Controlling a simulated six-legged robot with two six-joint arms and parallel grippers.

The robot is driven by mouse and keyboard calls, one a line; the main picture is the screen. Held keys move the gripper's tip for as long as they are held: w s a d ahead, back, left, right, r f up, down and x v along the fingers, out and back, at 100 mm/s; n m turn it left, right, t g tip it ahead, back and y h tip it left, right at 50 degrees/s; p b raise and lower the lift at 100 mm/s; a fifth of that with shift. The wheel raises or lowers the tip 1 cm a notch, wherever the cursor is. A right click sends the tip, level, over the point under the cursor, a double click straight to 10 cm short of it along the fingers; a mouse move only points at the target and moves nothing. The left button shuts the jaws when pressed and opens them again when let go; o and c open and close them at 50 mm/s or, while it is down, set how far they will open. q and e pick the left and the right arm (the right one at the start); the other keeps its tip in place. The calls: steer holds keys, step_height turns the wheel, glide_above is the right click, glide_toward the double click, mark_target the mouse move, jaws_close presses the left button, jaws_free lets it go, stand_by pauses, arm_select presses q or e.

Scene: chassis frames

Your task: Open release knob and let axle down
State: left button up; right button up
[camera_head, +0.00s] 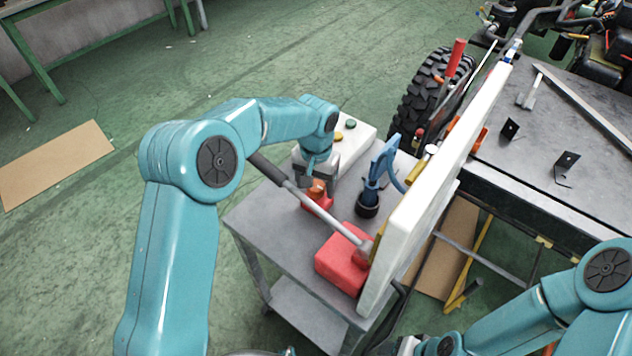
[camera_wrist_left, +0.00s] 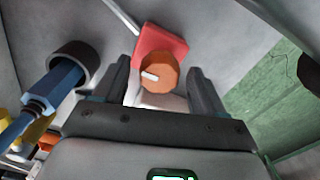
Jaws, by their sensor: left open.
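The orange release knob (camera_head: 317,187) sits on a small red block (camera_head: 317,203) on the grey cart. My left gripper (camera_head: 316,178) is above it, pointing down. In the left wrist view, the knob (camera_wrist_left: 160,73) with its white mark shows between the two open fingers (camera_wrist_left: 157,68); I cannot tell whether they touch it. A larger red block (camera_head: 343,263) stands nearer the front, with a grey lever (camera_head: 320,211) with a black grip reaching up past my gripper. No axle is clearly visible. My right arm enters at lower right; its gripper is out of view.
A blue tool in a black cup (camera_head: 367,205) stands right of the knob. A white panel (camera_head: 440,190) rises along the cart's right side. A white button box (camera_head: 350,142) lies behind. The vehicle frame with a black tyre (camera_head: 428,100) is beyond.

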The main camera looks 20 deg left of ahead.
arm_select(q)
steer(key=c, duration=1.1)
steer(key=shift+o, duration=0.2)
steer(key=shift+f+n+b, duration=0.1)
steer(key=shift+n+b, duration=0.55)
steer(key=shift+n, duration=0.45)
steer(key=n+b, duration=0.1)
steer(key=n, duration=0.2)
steer(key=shift+n, duration=0.3)
steer(key=n+b, duration=0.1)
steer(key=n, duration=0.2)
steer(key=shift+w+n+b, duration=0.1)
steer(key=shift+n+b, duration=0.25)
steer(key=shift+n, duration=1.05)
